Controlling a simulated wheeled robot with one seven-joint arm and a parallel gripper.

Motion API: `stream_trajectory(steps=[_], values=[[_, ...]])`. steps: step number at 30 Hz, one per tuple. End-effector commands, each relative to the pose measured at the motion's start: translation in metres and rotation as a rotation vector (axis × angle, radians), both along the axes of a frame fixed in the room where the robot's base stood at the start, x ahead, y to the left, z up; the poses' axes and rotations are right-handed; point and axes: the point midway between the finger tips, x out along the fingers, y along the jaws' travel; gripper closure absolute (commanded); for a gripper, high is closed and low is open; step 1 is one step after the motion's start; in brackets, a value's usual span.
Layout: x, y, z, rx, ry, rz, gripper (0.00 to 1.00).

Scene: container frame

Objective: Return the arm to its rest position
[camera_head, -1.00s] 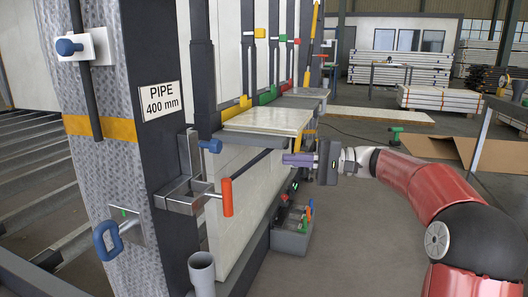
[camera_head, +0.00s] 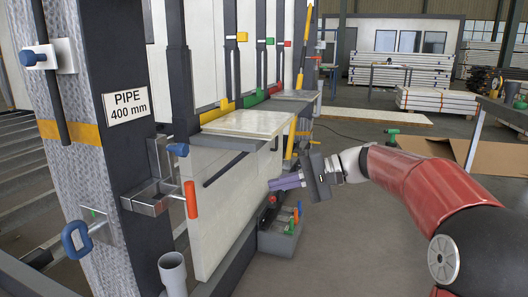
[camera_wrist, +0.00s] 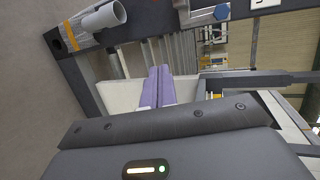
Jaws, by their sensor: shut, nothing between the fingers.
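My gripper (camera_head: 272,184) has purple fingers lying side by side, shut and empty. In the head view it is in front of the white wall panels of the container frame, above a grey tool bin (camera_head: 278,236). My red arm (camera_head: 415,185) reaches to it from the right. In the wrist view the shut fingers (camera_wrist: 158,72) point up the picture toward a pale panel and grey bars. No object is between them.
A grey post (camera_head: 90,130) labelled "PIPE 400 mm" stands at left, with an orange-handled clamp (camera_head: 190,200). A white shelf panel (camera_head: 245,124) juts out above the gripper. The floor below my arm is open.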

Motion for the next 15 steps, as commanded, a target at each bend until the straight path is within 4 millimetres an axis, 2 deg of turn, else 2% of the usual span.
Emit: stream_trajectory(steps=[4,8,11,15], values=[[-0.032,0.012,-0.01,-0.166,0.006,-0.009,1.0],[-0.071,0.013,-0.023,-0.358,-0.004,-0.03,1.0],[-0.111,0.004,-0.036,-0.547,-0.031,-0.058,1.0],[-0.172,-0.026,-0.054,-0.815,-0.104,-0.103,1.0]])
